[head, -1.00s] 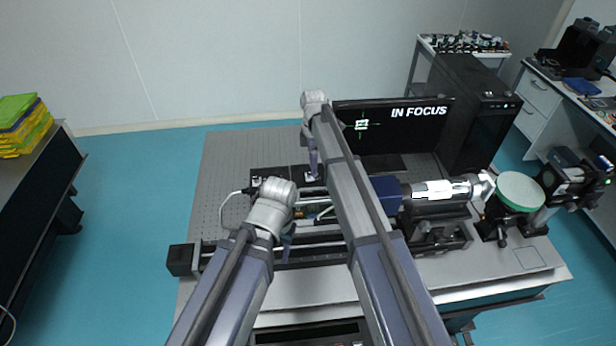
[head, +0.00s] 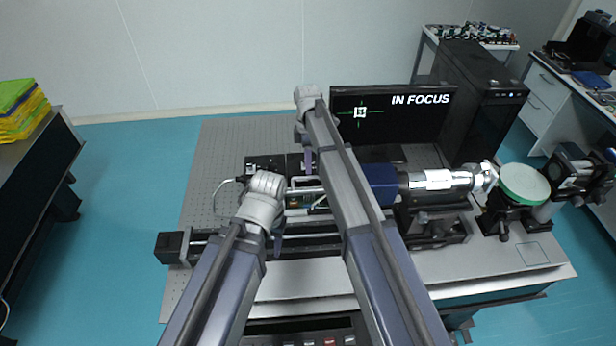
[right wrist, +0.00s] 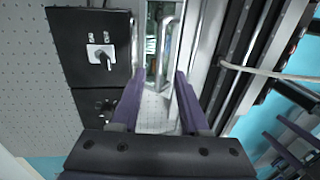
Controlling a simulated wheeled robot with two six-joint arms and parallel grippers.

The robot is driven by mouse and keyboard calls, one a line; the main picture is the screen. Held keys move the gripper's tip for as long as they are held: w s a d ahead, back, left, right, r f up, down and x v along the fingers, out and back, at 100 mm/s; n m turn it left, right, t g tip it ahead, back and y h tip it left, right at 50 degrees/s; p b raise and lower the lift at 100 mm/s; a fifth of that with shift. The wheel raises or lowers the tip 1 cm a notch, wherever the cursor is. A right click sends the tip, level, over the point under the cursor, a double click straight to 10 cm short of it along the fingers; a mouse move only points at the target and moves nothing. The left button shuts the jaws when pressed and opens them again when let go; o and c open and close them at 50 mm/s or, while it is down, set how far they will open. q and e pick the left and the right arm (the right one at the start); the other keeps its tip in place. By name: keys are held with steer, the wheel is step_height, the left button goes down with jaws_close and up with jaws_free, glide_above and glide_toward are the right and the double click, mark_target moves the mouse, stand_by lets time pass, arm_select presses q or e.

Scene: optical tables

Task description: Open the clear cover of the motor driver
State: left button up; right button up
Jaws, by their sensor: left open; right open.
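The motor driver (head: 294,200) is a low box with a green circuit board, lying among the rails on the table and partly hidden by my arms. In the right wrist view its green board (right wrist: 151,45) shows between two silvery bars, near the top. The clear cover itself is hard to make out. My right gripper (head: 308,160) is above the back of the driver; in the right wrist view its fingers (right wrist: 158,86) are apart with nothing between them. My left gripper (head: 277,244) is open, pointing down over the front rail.
Black boxes with switches (right wrist: 92,50) lie beside the driver. A long rail stage (head: 310,245) runs along the front. A monitor (head: 390,125) reading IN FOCUS stands behind, and a blue and silver cylinder (head: 430,180) is to the right. A cable crosses the wrist view.

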steer(key=shift+s+f+b, duration=0.15)
steer(key=shift+f+b, duration=0.6)
steer(key=shift+f, duration=0.25)
steer(key=shift+s+f+b, duration=0.15)
steer(key=shift+f+b, duration=0.55)
steer(key=shift+f, duration=0.25)
steer(key=shift+r, duration=0.1)
steer(key=shift+c, duration=0.4)
jaws_close()
